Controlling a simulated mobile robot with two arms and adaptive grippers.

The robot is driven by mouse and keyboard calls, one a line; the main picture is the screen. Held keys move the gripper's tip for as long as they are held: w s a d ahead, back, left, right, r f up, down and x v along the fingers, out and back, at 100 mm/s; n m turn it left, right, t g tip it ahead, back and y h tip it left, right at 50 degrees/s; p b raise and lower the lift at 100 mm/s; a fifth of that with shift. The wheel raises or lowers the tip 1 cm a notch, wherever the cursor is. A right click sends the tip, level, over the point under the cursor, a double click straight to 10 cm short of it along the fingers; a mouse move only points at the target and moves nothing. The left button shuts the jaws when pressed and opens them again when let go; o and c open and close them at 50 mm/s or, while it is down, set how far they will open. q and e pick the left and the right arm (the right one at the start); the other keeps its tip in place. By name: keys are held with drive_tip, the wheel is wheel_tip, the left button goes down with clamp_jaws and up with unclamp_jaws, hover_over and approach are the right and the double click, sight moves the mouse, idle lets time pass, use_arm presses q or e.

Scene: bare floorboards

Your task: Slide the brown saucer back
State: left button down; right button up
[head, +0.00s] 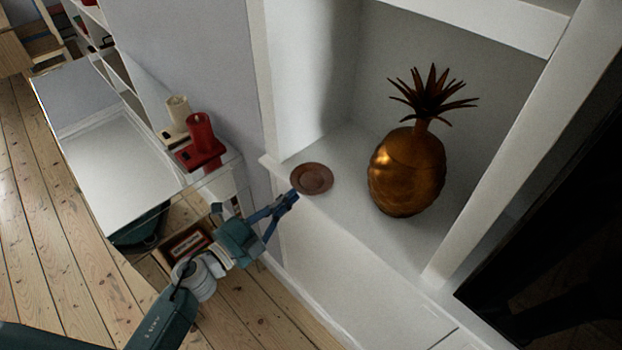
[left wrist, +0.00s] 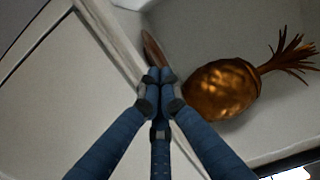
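The brown saucer (head: 311,179) is a small round dish lying flat on the white shelf (head: 345,215), close to its front edge at the left end. In the left wrist view the saucer (left wrist: 153,52) shows as a thin brown edge just past the fingertips. My left gripper (head: 291,197) reaches in from the left and is at the saucer's front rim; I cannot tell whether it touches. In the left wrist view its fingers (left wrist: 160,76) are drawn together with nothing seen between them. My right gripper is not in view.
A golden pineapple ornament (head: 406,170) stands on the shelf right of the saucer. A white side wall (head: 300,80) bounds the shelf on the left. Shelf behind the saucer is clear.

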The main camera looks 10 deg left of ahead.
sight(322, 169)
use_arm(q)
drive_tip(key=shift+x, duration=4.35)
drive_tip(key=v, duration=1.3)
